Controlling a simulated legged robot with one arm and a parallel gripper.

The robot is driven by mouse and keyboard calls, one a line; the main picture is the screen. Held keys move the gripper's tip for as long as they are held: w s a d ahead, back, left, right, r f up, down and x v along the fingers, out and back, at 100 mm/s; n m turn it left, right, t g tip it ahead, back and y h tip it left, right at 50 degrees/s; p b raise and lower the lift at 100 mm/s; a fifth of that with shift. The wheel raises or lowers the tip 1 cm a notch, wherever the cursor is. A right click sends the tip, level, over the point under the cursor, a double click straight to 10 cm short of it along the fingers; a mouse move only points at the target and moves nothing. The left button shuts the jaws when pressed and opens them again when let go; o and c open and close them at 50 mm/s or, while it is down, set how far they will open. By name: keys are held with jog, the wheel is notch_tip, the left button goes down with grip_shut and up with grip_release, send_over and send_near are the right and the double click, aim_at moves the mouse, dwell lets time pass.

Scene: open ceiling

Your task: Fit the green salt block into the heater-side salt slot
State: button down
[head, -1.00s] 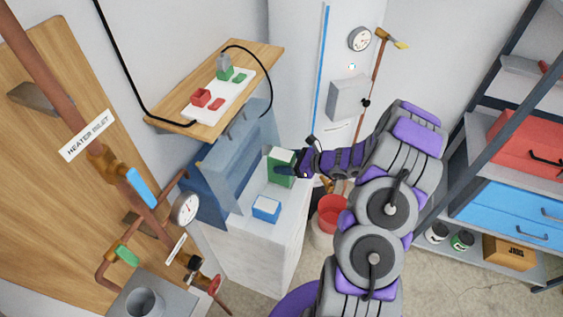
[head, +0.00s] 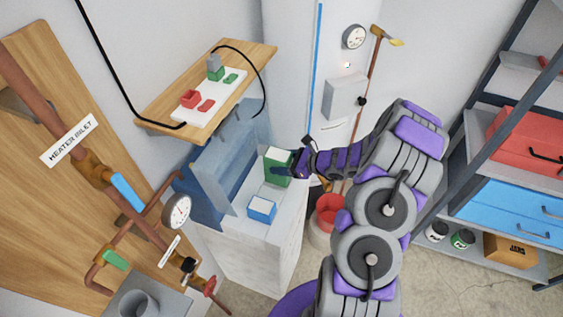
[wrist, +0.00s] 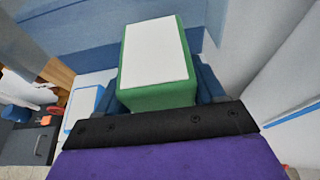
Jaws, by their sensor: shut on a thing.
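The green salt block (head: 277,166), with a white top face, is upright over the back part of a white cabinet top (head: 285,215). My gripper (head: 290,170) comes from the right and is shut on it. In the wrist view the green block (wrist: 157,65) sits between my dark blue fingers, its white face toward the camera. I cannot tell whether its base touches the cabinet. The heater-side salt slot cannot be clearly made out; the area under the block is hidden.
A blue block (head: 262,209) with a white top sits in front on the cabinet. A tilted blue translucent lid (head: 215,170) stands along its left side. A wooden shelf (head: 255,62) with red and green pieces hangs above left. A red bucket (head: 328,210) stands right of the cabinet.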

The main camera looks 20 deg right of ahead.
aim_at(281, 178)
jog(key=shift+a+r, duration=0.2)
jog(key=shift+a, duration=0.9)
jog(key=shift+d+f+p, duration=0.1)
jog(key=shift+d+p, duration=0.65)
jog(key=shift+d, duration=1)
jog(key=shift+a, duration=0.65)
jog(key=shift+a, duration=0.1)
jog(key=shift+a, duration=0.3)
jog(key=shift+d+f+b, duration=0.15)
jog(key=shift+f+b, duration=0.15)
jog(key=shift+b, duration=0.1)
jog(key=shift+f+b, duration=1.8)
jog(key=shift+f, duration=2.45)
